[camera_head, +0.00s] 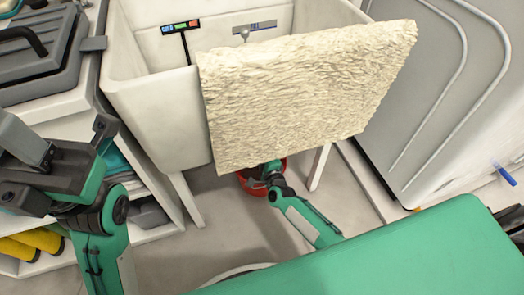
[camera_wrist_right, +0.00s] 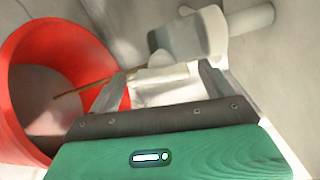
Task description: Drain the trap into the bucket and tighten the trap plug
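A red bucket (camera_wrist_right: 50,60) fills the left of the right wrist view; part of its rim shows low behind the slab in the head view (camera_head: 249,184). A grey-white trap (camera_wrist_right: 180,42) with a pipe shows above my right gripper (camera_wrist_right: 163,72). A white piece, perhaps the trap plug (camera_wrist_right: 163,84), lies between its fingers; whether they press on it is unclear. A thin brown line, like a stream, runs from beside the trap into the bucket. In the head view the slab hides the right fingertips and the trap. My left gripper (camera_head: 22,168) is at the left, its opening unclear.
A beige rough slab (camera_head: 310,90) stands before the white sink (camera_head: 150,105) and blocks the view beneath it. A grey panelled unit (camera_head: 440,95) is on the right. A shelf (camera_head: 160,175) with a toolbox (camera_head: 40,50) is on the left.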

